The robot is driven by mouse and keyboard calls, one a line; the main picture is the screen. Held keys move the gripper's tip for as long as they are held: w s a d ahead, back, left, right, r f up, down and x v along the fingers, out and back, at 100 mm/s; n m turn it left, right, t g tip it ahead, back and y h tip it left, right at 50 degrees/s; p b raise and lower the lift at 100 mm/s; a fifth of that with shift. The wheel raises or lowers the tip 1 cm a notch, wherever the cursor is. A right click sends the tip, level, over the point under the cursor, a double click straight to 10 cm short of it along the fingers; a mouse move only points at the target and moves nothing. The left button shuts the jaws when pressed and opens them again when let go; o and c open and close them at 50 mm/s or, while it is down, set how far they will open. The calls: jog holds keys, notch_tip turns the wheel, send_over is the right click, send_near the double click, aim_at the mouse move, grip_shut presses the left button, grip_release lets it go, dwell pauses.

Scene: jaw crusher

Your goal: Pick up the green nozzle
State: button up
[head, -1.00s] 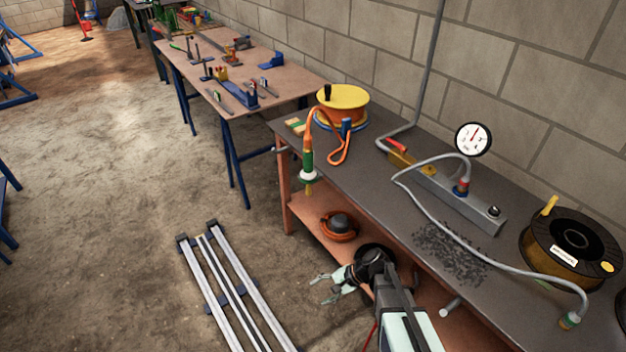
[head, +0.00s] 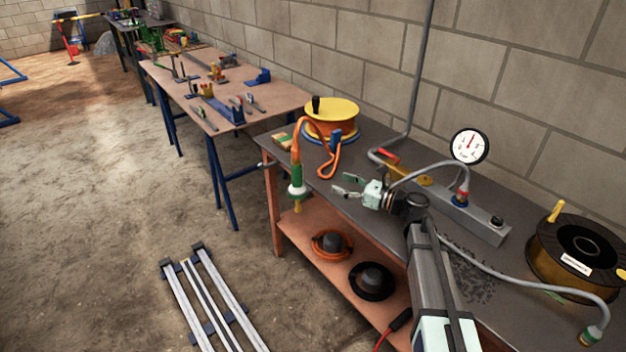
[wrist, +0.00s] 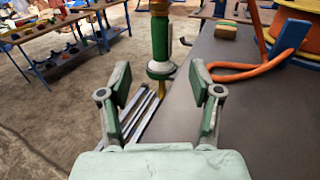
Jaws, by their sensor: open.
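The green nozzle (head: 296,178) hangs upright off the front edge of the grey bench on an orange hose (head: 318,133). It has a white collar low down and a yellowish tip. In the wrist view the nozzle (wrist: 160,45) stands straight ahead, beyond and between my fingers. My gripper (head: 346,186) is open and empty, to the right of the nozzle and apart from it, over the bench. In the wrist view my gripper (wrist: 163,88) shows both fingers spread wide.
The grey bench (head: 375,210) carries a yellow-orange reel (head: 331,121), a pressure gauge (head: 469,146), a grey hose and a black reel (head: 580,252). Coiled items sit on the lower shelf (head: 300,230). Metal rails (head: 205,300) lie on the floor. Space left of the nozzle is clear.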

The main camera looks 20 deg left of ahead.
aim_at(301, 170)
jog(key=shift+w+a, duration=0.15)
jog(key=shift+w, duration=0.05)
jog(key=shift+s+p+x, duration=0.2)
jog(key=shift+p+x, duration=0.85)
jog(key=shift+x, duration=7.3)
grip_shut()
